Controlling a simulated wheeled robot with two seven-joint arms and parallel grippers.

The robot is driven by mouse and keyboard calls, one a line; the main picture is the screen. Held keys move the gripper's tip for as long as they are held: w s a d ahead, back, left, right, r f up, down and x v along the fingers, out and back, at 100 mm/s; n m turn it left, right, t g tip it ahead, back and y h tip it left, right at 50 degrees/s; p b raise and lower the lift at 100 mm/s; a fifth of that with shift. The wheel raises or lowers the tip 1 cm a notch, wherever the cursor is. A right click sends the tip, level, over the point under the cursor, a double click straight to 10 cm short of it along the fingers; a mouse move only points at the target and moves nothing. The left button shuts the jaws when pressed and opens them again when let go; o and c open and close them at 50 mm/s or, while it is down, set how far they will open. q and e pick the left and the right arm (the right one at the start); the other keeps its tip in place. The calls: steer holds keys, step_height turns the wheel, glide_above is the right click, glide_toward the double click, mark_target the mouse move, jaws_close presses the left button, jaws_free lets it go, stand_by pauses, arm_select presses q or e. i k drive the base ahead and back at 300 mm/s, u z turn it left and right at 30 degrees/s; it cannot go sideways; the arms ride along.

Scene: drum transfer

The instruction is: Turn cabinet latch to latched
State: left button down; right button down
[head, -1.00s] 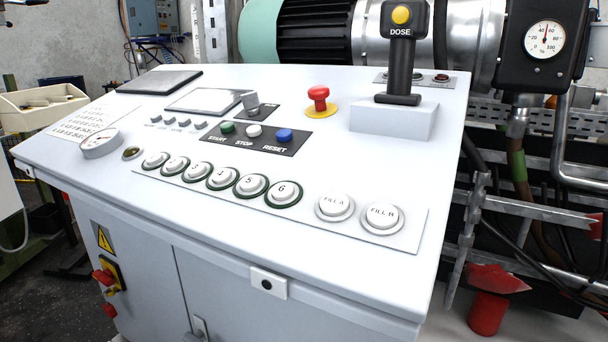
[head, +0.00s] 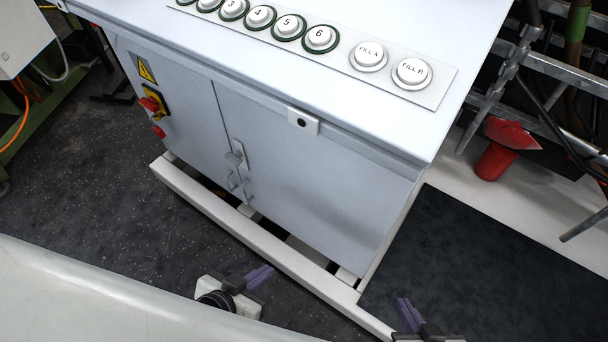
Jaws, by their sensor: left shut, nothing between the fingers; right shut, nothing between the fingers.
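The cabinet (head: 310,190) is a pale grey box with two doors below a control panel. My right gripper (head: 408,314) is shut and empty at the bottom of the view, right of the cabinet's front corner. Neither gripper touches the latch.
A red rotary switch (head: 149,104) sticks out on the left door. A white base rail (head: 255,240) runs along the cabinet's foot. A dark mat (head: 480,270) lies at the right, near a red stand (head: 494,160). Dark floor (head: 90,185) is open at the left.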

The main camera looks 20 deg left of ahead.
mark_target(234, 158)
steer(key=u, duration=2.55)
steer(key=i, duration=3.15)
steer(key=z, duration=3.35)
